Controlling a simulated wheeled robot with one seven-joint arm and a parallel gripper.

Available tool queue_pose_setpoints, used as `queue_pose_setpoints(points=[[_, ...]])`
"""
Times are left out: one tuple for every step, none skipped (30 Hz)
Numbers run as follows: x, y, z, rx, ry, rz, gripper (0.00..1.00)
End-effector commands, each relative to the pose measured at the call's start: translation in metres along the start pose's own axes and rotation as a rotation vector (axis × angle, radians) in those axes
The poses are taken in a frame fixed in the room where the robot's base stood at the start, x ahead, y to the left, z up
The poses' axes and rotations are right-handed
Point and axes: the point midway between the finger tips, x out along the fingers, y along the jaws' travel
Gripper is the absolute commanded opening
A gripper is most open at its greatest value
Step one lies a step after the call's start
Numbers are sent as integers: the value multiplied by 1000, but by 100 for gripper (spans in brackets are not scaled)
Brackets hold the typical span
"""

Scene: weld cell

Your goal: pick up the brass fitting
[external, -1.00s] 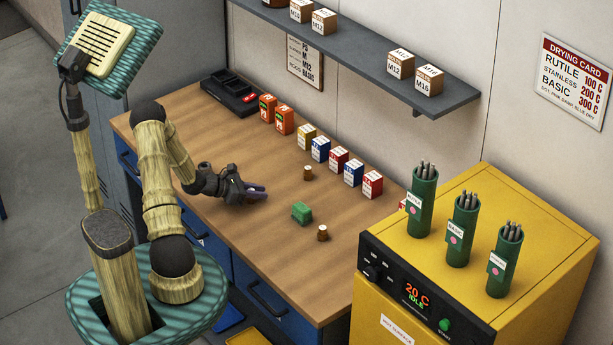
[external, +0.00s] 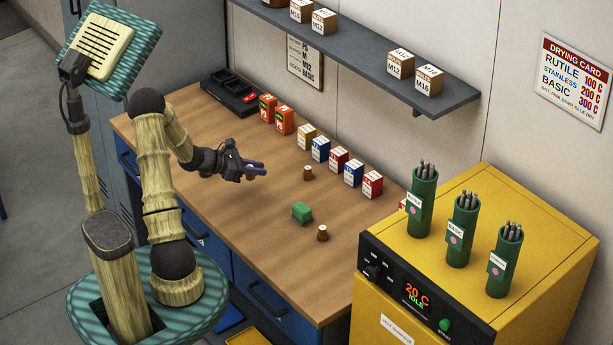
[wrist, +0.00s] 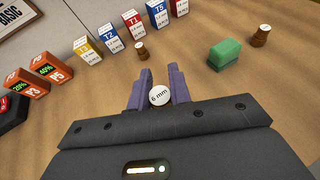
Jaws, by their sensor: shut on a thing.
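My gripper (external: 257,169) is above the wooden bench, left of the two small brown fittings. In the wrist view, my gripper (wrist: 160,88) is shut on a small piece with a round white top (wrist: 160,96) marked 6 mm. Its sides are hidden between the purple fingers, so I cannot tell its metal. A brown stepped fitting with a white top (external: 308,173) stands upright near the box row; it also shows in the wrist view (wrist: 142,49). A similar brown fitting (external: 322,233) stands nearer the front edge, also in the wrist view (wrist: 260,37).
A green block (external: 302,212) lies between the two standing fittings. Several labelled boxes (external: 339,160) and two orange packs (external: 276,114) line the back of the bench (external: 275,273). A yellow oven (external: 548,232) with green rod tubes stands at the right. A shelf (external: 452,97) hangs above.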

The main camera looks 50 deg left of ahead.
Motion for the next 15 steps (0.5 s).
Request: queue_pose_setpoints(points=[[-2,0,5,2,0,1,0],[-3,0,7,1,0,1,0],[-4,0,9,0,-1,1,0],[-4,0,10,0,-1,1,0],[-4,0,11,-1,-1,0,0],[-5,0,12,-1,-1,0,0],[-5,0,12,-1,-1,0,0],[-5,0,12,-2,-1,0,0],[-5,0,12,-2,-1,0,0],[-5,0,12,-2,-1,0,0],[-5,0,12,-2,-1,0,0],[-5,0,12,-2,-1,0,0],[-5,0,12,-2,-1,0,0],[-5,0,11,-2,-1,0,0],[-5,0,11,-2,-1,0,0]])
